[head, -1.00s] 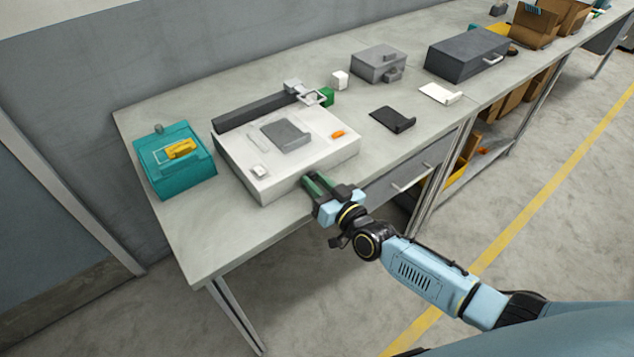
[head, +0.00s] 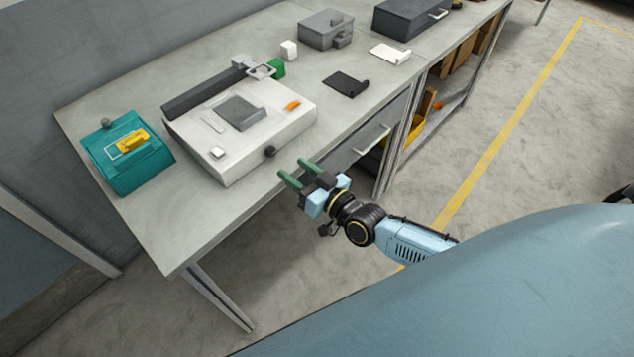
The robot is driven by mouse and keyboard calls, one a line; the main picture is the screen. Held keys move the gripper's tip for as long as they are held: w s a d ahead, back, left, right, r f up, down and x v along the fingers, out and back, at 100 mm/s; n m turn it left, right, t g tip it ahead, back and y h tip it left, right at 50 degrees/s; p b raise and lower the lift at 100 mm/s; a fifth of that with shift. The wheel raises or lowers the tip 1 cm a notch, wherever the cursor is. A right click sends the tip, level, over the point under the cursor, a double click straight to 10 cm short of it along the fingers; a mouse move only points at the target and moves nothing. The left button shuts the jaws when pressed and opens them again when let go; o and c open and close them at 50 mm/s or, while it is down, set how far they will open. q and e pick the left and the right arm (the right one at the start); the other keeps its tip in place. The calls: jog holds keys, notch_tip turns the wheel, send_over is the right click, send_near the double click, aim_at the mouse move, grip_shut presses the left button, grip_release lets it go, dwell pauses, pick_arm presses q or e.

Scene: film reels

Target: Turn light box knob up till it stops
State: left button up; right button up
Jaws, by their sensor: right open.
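The light box (head: 215,171) is a white flat box on the workbench, left of the middle of the head view. Its dark round knob (head: 269,151) sits on the front side, toward the right, and is in clear view. My right gripper (head: 294,171) has green fingers that are spread apart with nothing between them. It is just in front of the bench edge, to the right of and a little below the knob, and apart from it. My left gripper is not in view.
A teal box (head: 128,160) with a yellow piece stands left of the light box. A dark bar (head: 205,93) lies along its back. A black tray (head: 345,84) and a grey case (head: 326,31) are farther right. A drawer (head: 365,146) with a handle is under the bench.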

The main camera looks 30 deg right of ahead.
jog(key=v, duration=0.6)
jog(key=shift+s+d, duration=0.15)
jog(key=shift+s, duration=0.25)
jog(key=s+d+f+g+h, duration=0.25)
jog(key=s+f, duration=0.25)
jog(key=f, duration=0.7)
jog(key=s+d+f+g+h, duration=0.15)
jog(key=s+f+g, duration=0.3)
jog(key=f, duration=0.75)
jog(key=s+f+g+h, duration=0.1)
jog(key=s+f+g, duration=0.3)
jog(key=s, duration=1)
jog(key=s+f+g+h, duration=0.1)
jog(key=s+f+g, duration=0.4)
jog(key=s+f, duration=0.5)
jog(key=s, duration=0.4)
jog(key=shift+d+f+n, duration=0.15)
jog(key=shift+f+n, duration=0.2)
jog(key=shift+n, duration=0.05)
jog(key=shift+w, duration=0.1)
